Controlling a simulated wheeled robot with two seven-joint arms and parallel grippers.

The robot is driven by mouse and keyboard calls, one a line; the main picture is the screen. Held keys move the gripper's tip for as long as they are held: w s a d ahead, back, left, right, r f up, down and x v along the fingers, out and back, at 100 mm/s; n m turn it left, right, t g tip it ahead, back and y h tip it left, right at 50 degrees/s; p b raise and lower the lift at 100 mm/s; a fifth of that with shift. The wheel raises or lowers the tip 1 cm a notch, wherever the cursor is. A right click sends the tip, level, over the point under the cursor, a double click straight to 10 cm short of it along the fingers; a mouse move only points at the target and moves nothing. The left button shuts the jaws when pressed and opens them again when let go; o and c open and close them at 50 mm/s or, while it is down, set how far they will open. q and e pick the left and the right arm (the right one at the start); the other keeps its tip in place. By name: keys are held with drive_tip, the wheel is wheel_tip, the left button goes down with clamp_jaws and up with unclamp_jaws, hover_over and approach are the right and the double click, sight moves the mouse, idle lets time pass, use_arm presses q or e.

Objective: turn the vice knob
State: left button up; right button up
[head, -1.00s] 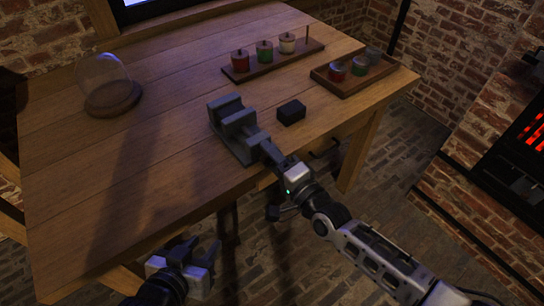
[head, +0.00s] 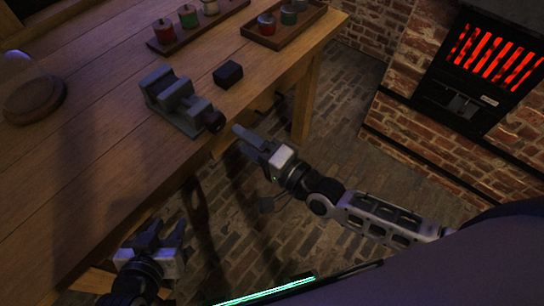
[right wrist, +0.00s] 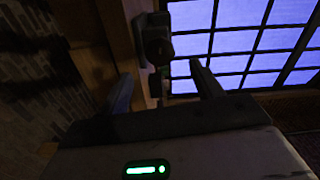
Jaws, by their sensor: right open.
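The grey vice (head: 178,100) sits on the wooden table near its front edge. Its dark round knob (head: 216,122) faces the table edge, toward my right gripper. My right gripper (head: 243,139) is off the table edge, a short gap away from the knob and not touching it. In the right wrist view the knob (right wrist: 158,50) shows ahead, roughly between the two open fingers (right wrist: 163,84), with nothing held. My left gripper (head: 163,236) is low at the table's front edge, apart from the vice, with its fingers spread and nothing between them.
A black block (head: 228,74) lies beside the vice. Two wooden trays of jars, a near one (head: 262,42) and a longer one (head: 165,52), stand at the back. A round wooden base (head: 34,100) with a glass dome is at left. A glowing heater (head: 490,60) stands at right.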

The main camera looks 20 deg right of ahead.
drive_tip(key=v, duration=0.7)
idle(0.3)
